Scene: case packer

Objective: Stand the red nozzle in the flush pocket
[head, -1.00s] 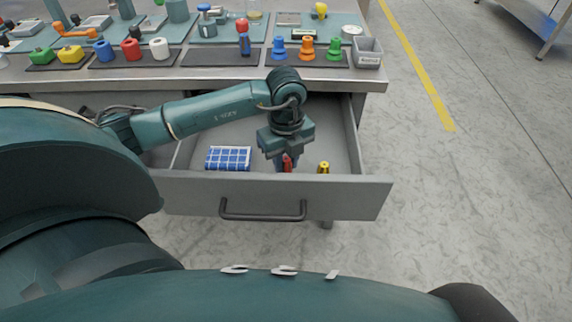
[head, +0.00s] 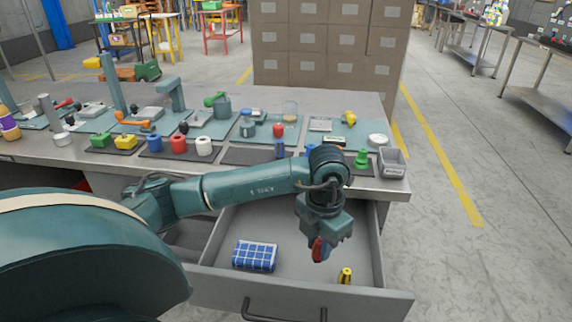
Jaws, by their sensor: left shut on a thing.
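My left gripper (head: 322,252) is shut on the red nozzle (head: 317,248). It holds the nozzle over the open drawer (head: 300,290); the fingers hide part of it. I cannot tell how far it is above the drawer floor. A yellow nozzle (head: 345,275) stands in the drawer, to the right of and nearer than the gripper. I cannot make out the flush pocket. My right gripper is not in view.
A blue checked block (head: 255,256) lies in the drawer, left of the gripper. On the bench above are a grey bin (head: 391,163), a green part (head: 361,158) and several coloured pieces on dark mats. My arm covers part of the bench's front edge.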

